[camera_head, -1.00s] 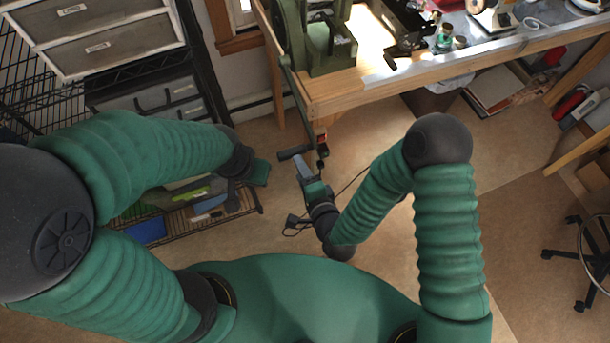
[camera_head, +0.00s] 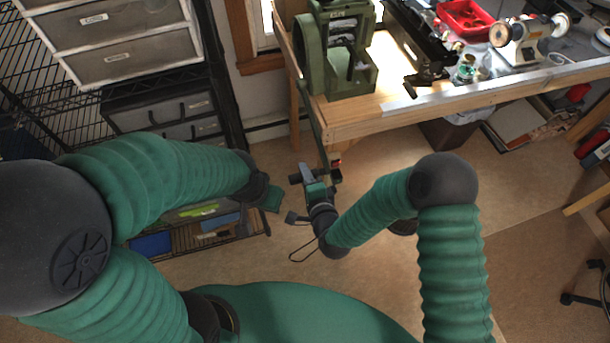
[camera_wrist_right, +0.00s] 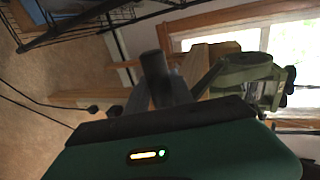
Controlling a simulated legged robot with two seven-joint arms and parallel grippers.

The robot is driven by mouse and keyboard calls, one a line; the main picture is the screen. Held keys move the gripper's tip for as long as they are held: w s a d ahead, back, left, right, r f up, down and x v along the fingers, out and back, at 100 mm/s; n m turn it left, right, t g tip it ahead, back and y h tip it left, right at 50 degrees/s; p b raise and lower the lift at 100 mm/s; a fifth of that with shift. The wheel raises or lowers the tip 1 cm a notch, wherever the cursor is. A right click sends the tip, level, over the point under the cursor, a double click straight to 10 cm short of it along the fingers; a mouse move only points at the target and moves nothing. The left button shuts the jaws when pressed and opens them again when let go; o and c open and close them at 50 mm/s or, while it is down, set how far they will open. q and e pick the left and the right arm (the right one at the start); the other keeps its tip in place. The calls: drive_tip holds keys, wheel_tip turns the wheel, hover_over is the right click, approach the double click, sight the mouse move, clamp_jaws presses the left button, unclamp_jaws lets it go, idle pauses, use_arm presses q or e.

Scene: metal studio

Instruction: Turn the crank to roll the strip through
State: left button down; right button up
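A green rolling mill (camera_head: 340,60) stands on the left end of the wooden bench. Its long crank arm (camera_head: 316,125) hangs down past the bench edge. The dark crank handle (camera_head: 295,178) sticks out sideways near the arm's lower end; it also shows in the right wrist view (camera_wrist_right: 153,65). My right gripper (camera_head: 307,178) is at the handle, with fingers close on either side of it, and appears shut on it. My left gripper (camera_head: 272,198) is apart from the crank, to its left; its fingers cannot be made out. I cannot make out the strip.
The wooden bench (camera_head: 400,118) holds a red tray (camera_head: 465,17) and a small cream machine (camera_head: 522,38). Drawers (camera_head: 130,50) and a black wire rack (camera_head: 232,110) stand at the left.

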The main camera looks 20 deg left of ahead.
drive_tip(key=shift+s, duration=0.1)
clamp_jaws()
wheel_tip(320, 180, up, 19)
drive_tip(key=p, duration=1.4)
drive_tip(key=shift+f, duration=0.15)
drive_tip(key=shift+o, duration=2.3)
unclamp_jaws()
drive_tip(key=o, duration=0.4)
drive_tip(key=shift+f, duration=0.15)
